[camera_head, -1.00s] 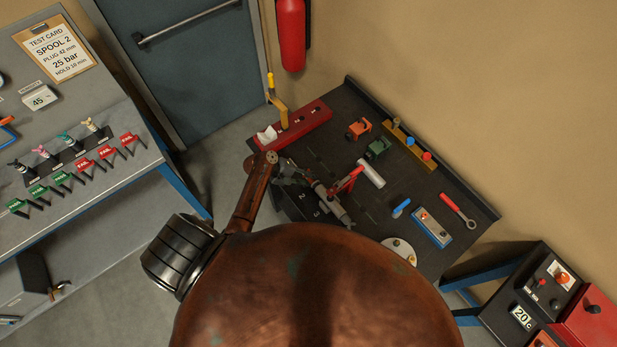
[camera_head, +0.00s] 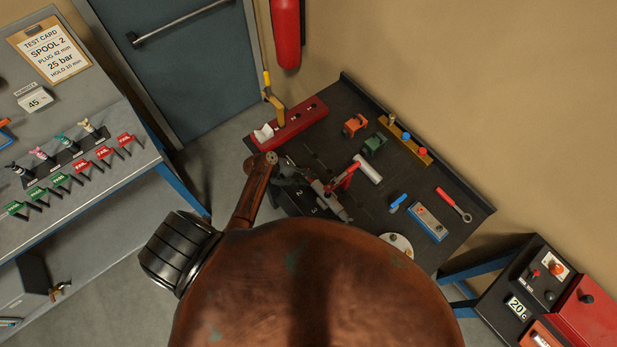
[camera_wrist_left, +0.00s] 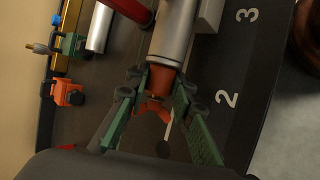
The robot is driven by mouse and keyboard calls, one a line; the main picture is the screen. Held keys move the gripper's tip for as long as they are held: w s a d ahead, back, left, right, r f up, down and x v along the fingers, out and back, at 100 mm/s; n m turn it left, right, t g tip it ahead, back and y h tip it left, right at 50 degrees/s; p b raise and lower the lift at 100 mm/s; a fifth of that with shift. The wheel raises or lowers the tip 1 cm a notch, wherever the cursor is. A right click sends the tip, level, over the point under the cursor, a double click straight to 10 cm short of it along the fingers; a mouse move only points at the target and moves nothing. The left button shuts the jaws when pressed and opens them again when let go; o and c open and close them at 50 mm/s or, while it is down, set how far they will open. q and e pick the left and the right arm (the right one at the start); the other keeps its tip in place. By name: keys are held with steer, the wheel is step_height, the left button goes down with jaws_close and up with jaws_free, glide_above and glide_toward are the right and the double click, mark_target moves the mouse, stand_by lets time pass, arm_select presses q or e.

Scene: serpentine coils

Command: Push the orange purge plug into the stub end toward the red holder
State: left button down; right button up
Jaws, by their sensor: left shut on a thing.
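The orange purge plug (camera_wrist_left: 152,108) shows in the left wrist view between the green fingers of my left gripper (camera_wrist_left: 165,84). The gripper is shut on it. The plug is in line with the near end of the silver pipe stub (camera_wrist_left: 174,38) and meets it; how deep it sits is hidden by the fingers. In the head view my left gripper (camera_head: 299,178) is at the upper-left end of the pipe (camera_head: 334,203), and the plug is too small to make out. The red holder (camera_head: 303,122) lies beyond that end, at the bench's back left. My right gripper is not in view.
Orange (camera_head: 355,125) and green (camera_head: 374,145) blocks, a brass rail (camera_head: 412,146), a blue box (camera_head: 428,222) and a red-handled wrench (camera_head: 453,204) lie on the dark bench (camera_head: 467,232).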

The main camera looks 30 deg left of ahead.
arm_select(q)
steer(key=c, duration=1.6)
jaws_free()
steer(key=v, duration=1.2)
steer(key=shift+s, duration=0.1)
